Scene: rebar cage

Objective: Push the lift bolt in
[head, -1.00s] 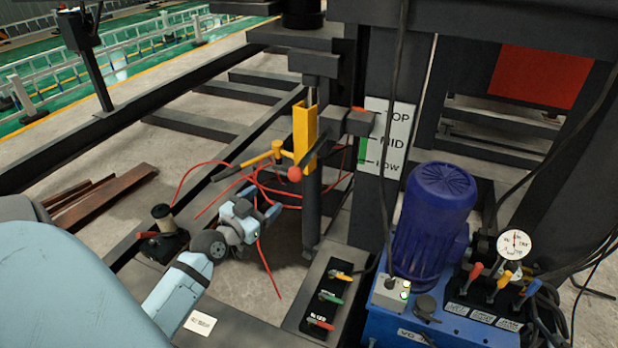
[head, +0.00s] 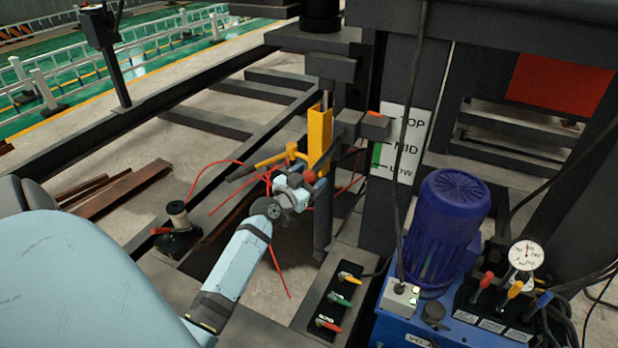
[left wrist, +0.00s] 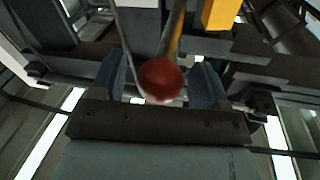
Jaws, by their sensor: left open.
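The lift bolt shows as a round red knob (head: 309,177) at the yellow upright bracket (head: 319,135) on the dark frame. In the left wrist view the red knob (left wrist: 161,80) lies between my two fingers, with a rod running up behind it. My left gripper (head: 301,190) is open at the knob, one finger on each side. I cannot tell whether the fingers touch it. Part of the yellow bracket (left wrist: 220,13) shows at the top of the left wrist view. How far the bolt is in is hidden. My right gripper is not in view.
A yellow lever with a dark grip (head: 262,163) sticks out left of the bracket. Thin red hoses loop around my gripper. A TOP/MID/LOW board (head: 404,140) hangs on the right post. A lever panel (head: 335,300), blue motor (head: 446,225) and gauge (head: 527,254) stand at lower right.

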